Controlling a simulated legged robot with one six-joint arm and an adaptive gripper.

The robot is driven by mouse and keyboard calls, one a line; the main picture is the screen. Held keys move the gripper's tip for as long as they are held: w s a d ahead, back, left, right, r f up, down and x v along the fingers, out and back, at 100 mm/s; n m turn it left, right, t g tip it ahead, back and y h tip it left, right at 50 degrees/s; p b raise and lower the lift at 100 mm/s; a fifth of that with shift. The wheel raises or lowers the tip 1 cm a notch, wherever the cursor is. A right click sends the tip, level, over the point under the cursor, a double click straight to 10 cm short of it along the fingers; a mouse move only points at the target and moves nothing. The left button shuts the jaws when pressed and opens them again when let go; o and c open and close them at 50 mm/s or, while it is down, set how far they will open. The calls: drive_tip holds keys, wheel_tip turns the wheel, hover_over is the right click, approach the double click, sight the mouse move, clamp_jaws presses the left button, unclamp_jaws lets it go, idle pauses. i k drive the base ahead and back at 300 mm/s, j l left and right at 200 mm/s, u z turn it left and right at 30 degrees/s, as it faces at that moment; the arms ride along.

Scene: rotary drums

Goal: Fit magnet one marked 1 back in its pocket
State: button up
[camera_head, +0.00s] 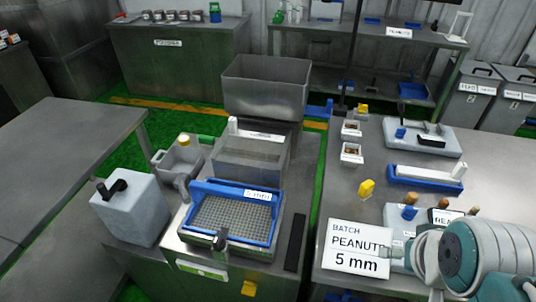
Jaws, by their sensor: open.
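I cannot pick out a magnet marked 1 or its pocket; no such mark is readable. A blue-framed sieve tray (233,213), labelled with a size in mm, sits on the machine at the centre. On the right table, a white bar (427,172) lies in a blue tray (420,185). Behind it, a grey block (428,147) carries a black handled piece (432,134). My white and teal arm covers the lower right corner; I cannot make out gripper fingers there.
A grey hopper (265,88) stands behind the sieve. A white canister (130,208) is at its left. A sign reading BATCH PEANUT 5 mm (356,249) and a yellow piece (366,188) are on the right table. The left table (60,150) is bare.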

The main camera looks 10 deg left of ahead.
sight(262, 163)
drive_tip(key=l, duration=1.45)
